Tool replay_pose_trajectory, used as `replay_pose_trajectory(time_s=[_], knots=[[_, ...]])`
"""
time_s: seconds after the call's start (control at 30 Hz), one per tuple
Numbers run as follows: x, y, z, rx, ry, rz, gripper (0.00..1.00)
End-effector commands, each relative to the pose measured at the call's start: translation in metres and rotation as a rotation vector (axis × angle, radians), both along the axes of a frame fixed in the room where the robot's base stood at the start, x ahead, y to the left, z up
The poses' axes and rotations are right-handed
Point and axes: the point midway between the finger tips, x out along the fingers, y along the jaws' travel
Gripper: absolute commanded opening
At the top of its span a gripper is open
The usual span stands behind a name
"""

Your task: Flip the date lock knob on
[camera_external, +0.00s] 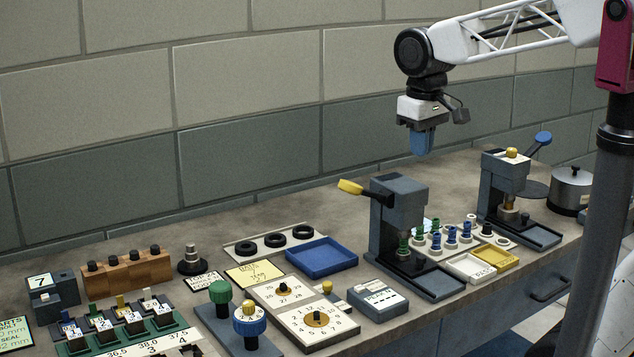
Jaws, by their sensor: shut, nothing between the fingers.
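A cream plate (291,307) with printed numbers and two dark-pointed dials lies at the front middle of the bench. A small yellow knob (327,287) stands at its right edge, by the upper dial. I cannot tell for sure which of these is the date lock knob, nor how it is set. My gripper (422,150) points down with blue fingers shut and empty. It hangs high above the bench, behind and above the grey press, well to the right of the plate and touching nothing.
A grey press (399,215) with a yellow-tipped lever stands between my gripper and the plate. A second press (503,175) is farther right. Green and blue knobs (249,320) stand left of the plate. A blue tray (321,258) lies behind it, and a grey labelled box (377,300) to its right.

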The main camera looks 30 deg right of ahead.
Motion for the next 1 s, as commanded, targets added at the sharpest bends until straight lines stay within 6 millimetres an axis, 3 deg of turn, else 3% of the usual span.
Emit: replay_pose_trajectory(time_s=[0.43, 1.0], knots=[[0.064, 0.048, 0.004, -0.024, 0.119, 0.099, 0.00], [0.137, 0.125, -0.009, -0.065, 0.267, 0.223, 0.00]])
